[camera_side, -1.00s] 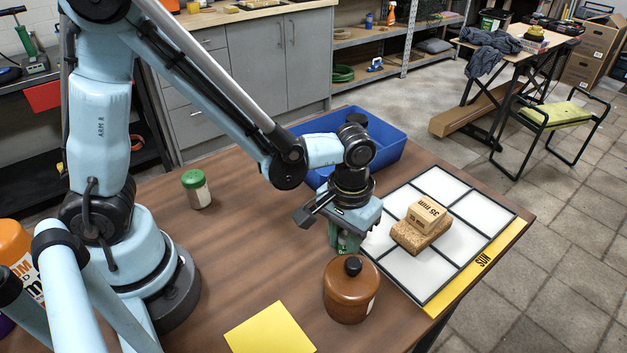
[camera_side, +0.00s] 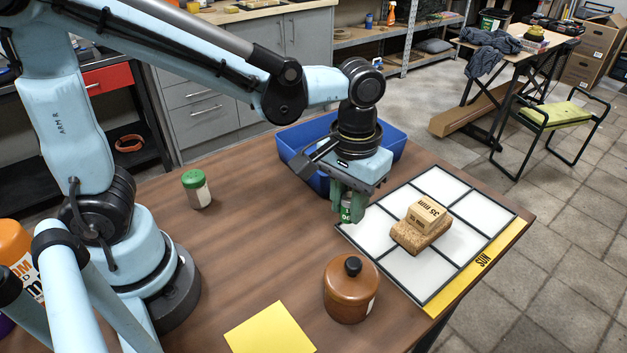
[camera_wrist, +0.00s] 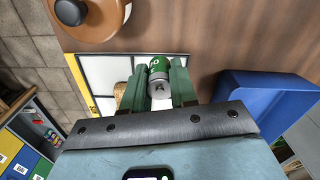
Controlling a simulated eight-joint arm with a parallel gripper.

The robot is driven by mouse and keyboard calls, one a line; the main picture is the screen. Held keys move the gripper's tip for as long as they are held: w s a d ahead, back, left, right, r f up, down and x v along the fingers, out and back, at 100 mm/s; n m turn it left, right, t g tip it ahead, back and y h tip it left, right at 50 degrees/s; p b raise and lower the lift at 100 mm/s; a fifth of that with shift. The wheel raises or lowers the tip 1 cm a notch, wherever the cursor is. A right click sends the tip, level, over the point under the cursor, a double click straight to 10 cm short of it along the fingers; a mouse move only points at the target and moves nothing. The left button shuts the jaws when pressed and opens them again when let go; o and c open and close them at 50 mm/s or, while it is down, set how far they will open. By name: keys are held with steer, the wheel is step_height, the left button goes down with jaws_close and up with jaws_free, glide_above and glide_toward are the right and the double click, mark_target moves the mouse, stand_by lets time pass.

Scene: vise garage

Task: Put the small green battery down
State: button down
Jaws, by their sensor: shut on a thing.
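The small green battery (camera_side: 347,212) is upright between the fingers of my gripper (camera_side: 348,203), in the side view. Its green and grey body shows more clearly in the wrist view (camera_wrist: 159,76), between the two green fingers (camera_wrist: 160,84). My gripper is shut on it and holds it above the table, near the left corner of the white gridded board (camera_side: 481,208). The fingers hide part of the battery in the side view.
A cork block (camera_side: 418,240) with a "35 mm" wooden block (camera_side: 428,214) on top sits on the board. A blue bin (camera_side: 395,147) stands behind my gripper. A brown lidded pot (camera_side: 350,292) is in front. A green-lidded jar (camera_side: 196,190) stands left; the table's middle is clear.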

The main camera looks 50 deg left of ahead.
steer(key=shift+r, duration=0.7)
step_height(320, 180, up, 4)
steer(key=shift+r, duration=0.2)
steer(key=s+d+r+m, duration=0.1)
steer(key=s+d+m, duration=0.2)
steer(key=s+d, duration=0.35)
steer(key=m, duration=0.3)
glide_above(278, 337)
step_height(278, 337, down, 6)
steer(key=f, duration=0.1)
steer(key=shift+f, duration=4.25)
steer(key=shift+f, duration=0.1)
steer(key=c, duration=0.9)
jaws_free()
